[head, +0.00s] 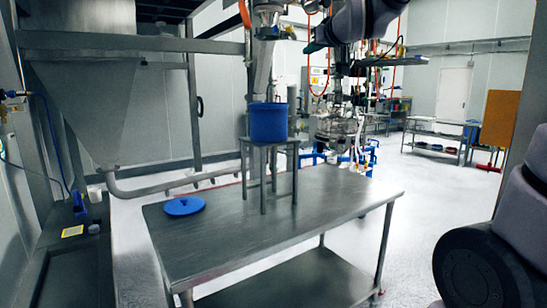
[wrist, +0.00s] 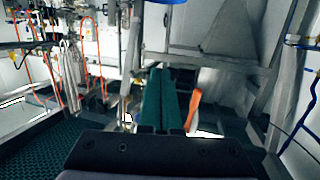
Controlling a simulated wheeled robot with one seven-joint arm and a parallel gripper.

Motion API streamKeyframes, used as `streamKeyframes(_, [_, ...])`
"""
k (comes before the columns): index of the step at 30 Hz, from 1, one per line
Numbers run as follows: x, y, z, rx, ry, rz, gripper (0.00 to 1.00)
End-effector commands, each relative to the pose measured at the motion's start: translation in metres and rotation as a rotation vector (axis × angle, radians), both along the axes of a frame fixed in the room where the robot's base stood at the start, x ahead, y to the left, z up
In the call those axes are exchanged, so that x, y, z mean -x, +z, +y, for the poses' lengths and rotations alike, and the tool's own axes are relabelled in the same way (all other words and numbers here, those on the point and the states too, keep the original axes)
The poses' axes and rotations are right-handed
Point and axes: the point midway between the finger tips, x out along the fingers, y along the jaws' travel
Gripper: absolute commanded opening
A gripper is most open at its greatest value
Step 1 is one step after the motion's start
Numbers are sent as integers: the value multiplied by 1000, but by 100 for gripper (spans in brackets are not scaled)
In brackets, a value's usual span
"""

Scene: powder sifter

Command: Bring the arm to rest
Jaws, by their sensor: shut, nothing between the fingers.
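My gripper (wrist: 161,98) shows in the wrist view with its two green fingers pressed together and nothing between them. In the head view my arm reaches across the top of the picture, and its dark end is high up, above and behind the metal table (head: 215,250). My gripper is clear of the table and of the things on it. A blue bucket (head: 268,122) is on a small metal stand (head: 295,160) on the table, under a steel pipe. A round blue lid (head: 184,206) lies flat on the table to the left.
A steel hopper (head: 75,105) and frame stand at the left, beside a counter with small items. Workbenches (head: 435,143) stand at the back right. The table's front and right parts are bare. A blue edge (wrist: 173,2) shows at the top of the wrist view.

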Motion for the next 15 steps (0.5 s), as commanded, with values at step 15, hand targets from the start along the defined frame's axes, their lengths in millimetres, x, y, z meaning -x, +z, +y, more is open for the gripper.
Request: streamKeyframes(15, [220,-164,-147,-279,-366,830,0])
